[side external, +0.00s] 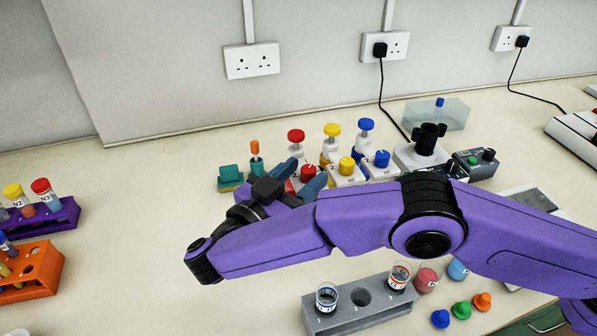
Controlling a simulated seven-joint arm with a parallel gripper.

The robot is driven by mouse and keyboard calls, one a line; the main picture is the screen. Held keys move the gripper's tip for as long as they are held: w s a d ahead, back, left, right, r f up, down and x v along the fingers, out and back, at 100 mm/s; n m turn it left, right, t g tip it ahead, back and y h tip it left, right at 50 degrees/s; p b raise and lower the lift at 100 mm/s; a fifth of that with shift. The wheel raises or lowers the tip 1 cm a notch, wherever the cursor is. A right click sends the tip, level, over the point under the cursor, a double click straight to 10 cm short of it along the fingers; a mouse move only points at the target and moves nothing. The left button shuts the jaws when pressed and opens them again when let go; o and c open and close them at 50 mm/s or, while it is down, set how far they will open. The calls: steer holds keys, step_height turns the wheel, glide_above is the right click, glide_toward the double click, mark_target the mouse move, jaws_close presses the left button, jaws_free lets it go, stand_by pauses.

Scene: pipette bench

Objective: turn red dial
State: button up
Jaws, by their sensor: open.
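The red dial (307,172) sits low on the bench in a row with a yellow dial (346,166) and a blue dial (382,159), each on a pale block. My gripper (304,178) is open, with one blue-grey finger on each side of the red dial in this view. Whether the fingers touch the dial cannot be told. The lower part of the red dial's base is partly hidden by my gripper. The dial's turn angle is too small to read.
Red (296,136), yellow (332,130) and blue (366,124) knobbed bottles stand close behind the dials. A teal block (230,174) is to the left. A grey rack (335,324) with vials stands in front. A black-topped device (428,140) is at right.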

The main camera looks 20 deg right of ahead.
steer(key=shift+v, duration=1.25)
step_height(320, 180, up, 7)
steer(key=shift+a, duration=0.2)
steer(key=shift+s, duration=0.1)
